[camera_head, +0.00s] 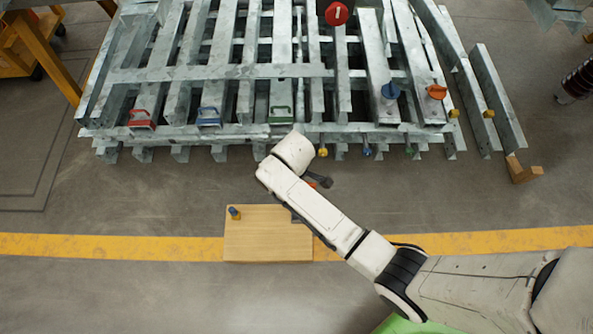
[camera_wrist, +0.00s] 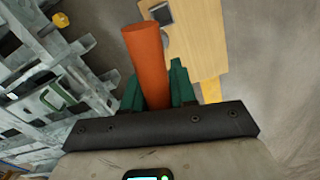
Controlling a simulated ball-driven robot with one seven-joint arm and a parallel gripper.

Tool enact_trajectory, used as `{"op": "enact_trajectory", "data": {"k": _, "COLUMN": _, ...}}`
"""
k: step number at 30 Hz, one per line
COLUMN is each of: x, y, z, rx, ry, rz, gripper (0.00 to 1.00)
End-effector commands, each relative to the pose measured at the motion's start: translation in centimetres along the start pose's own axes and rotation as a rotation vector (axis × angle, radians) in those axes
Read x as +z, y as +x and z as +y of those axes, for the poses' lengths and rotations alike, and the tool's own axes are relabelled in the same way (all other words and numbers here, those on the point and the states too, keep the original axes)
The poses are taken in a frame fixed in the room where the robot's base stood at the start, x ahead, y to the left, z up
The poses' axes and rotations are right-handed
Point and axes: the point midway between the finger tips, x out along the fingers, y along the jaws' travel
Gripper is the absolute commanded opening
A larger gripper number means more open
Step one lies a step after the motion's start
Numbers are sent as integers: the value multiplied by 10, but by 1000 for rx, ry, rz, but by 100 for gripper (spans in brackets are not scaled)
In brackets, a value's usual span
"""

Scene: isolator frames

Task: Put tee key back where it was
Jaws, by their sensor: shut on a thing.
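My gripper (camera_wrist: 156,85) has its two green fingers shut on an orange-red cylinder (camera_wrist: 146,55), which looks like part of the tee key. It sticks out past the fingertips; its other parts cannot be made out. In the head view my arm hides most of the gripper, and only a small dark and reddish piece (camera_head: 313,184) shows beside the wrist. A light wooden board (camera_head: 268,240) lies just below it in that view. In the wrist view the board (camera_wrist: 205,45) is beyond the cylinder, apart from it, with a dark square and a grey round spot.
A galvanized steel rack (camera_head: 220,73) fills the top, with red (camera_head: 142,120), blue (camera_head: 209,117) and green (camera_head: 281,115) handles and coloured knobs along its edge. A small blue-topped peg (camera_head: 235,213) stands on the board's left corner. The floor left of the board is clear.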

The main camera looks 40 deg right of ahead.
Motion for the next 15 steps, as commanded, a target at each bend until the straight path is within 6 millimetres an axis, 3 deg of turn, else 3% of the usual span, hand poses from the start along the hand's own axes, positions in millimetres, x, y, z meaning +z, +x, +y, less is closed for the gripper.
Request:
{"op": "enact_trajectory", "data": {"k": 1, "x": 3, "y": 28, "z": -2, "rx": 0, "ry": -51, "rz": -2, "gripper": 0}}
{"op": "enact_trajectory", "data": {"k": 3, "x": 7, "y": 46, "z": -5, "rx": 1, "ry": -113, "rz": -1, "gripper": 0}}
{"op": "enact_trajectory", "data": {"k": 15, "x": 13, "y": 110, "z": -9, "rx": 1, "ry": -222, "rz": -2, "gripper": 0}}
